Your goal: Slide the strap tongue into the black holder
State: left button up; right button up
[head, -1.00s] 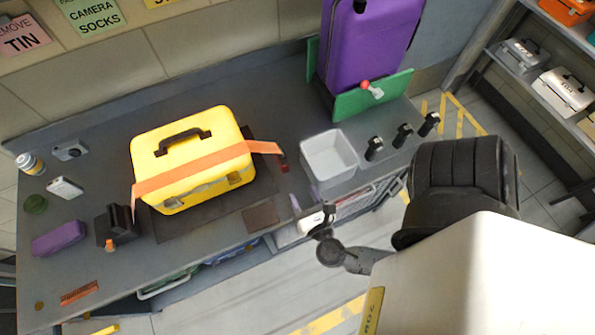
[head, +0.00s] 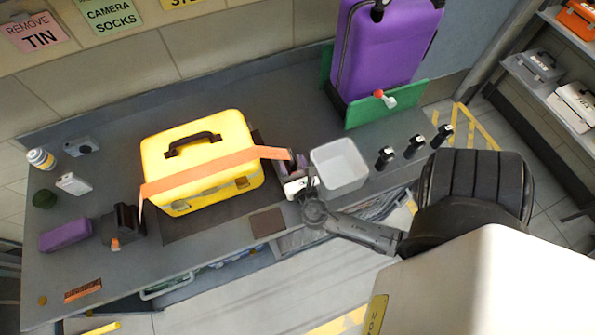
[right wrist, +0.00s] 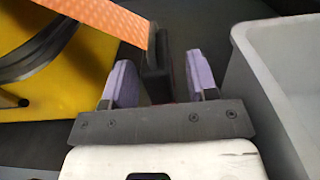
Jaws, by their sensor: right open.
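An orange strap (head: 215,170) lies across a yellow case (head: 205,140). Its right end overhangs the case and carries a dark tongue with a red edge, which shows in the right wrist view (right wrist: 156,72). My right gripper (head: 296,170) is open beside the case's right side. In the right wrist view its two purple fingertips (right wrist: 162,82) stand on either side of the tongue, with gaps visible. In the head view the gripper partly hides the tongue. A black holder (head: 128,220) with a small orange part stands left of the case. My left gripper is not in view.
A grey bin (head: 340,166) stands close right of my right gripper; its wall also shows in the right wrist view (right wrist: 250,75). A purple suitcase (head: 385,50) is behind. A purple box (head: 65,234) lies left of the holder.

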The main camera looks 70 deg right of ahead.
jog(key=shift+w+d, duration=0.5)
jog(key=c, duration=0.9)
jog(key=o, duration=0.9)
